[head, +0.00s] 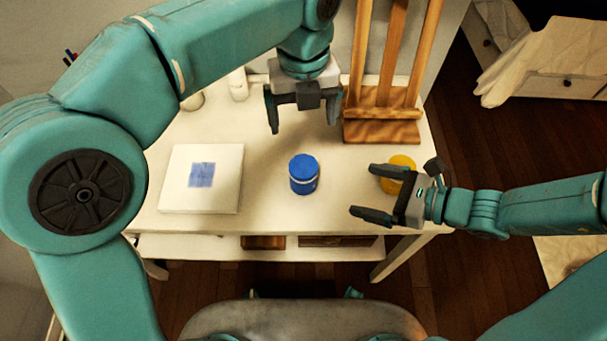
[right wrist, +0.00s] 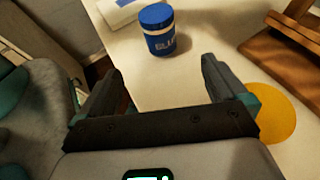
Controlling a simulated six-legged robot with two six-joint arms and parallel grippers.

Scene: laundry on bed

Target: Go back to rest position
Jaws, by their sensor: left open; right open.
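My left gripper (head: 302,115) is open and empty above the back of the white table, fingers pointing down, with the wooden easel just to its right. My right gripper (head: 362,192) is open and empty over the table's right front part, fingers pointing left. It also shows in the right wrist view (right wrist: 160,80) with nothing between its fingers. A blue jar (head: 303,175) stands upright between the two grippers, apart from both. It also stands ahead of the right fingers in the right wrist view (right wrist: 158,30). A yellow round thing (head: 402,162) is partly hidden behind my right gripper.
The white table (head: 265,210) holds a white canvas with a blue square (head: 200,190) at left. A wooden easel (head: 382,125) stands at the back right. A white bottle (head: 238,84) stands at the back. A cloth (head: 535,60) hangs over a drawer unit at upper right.

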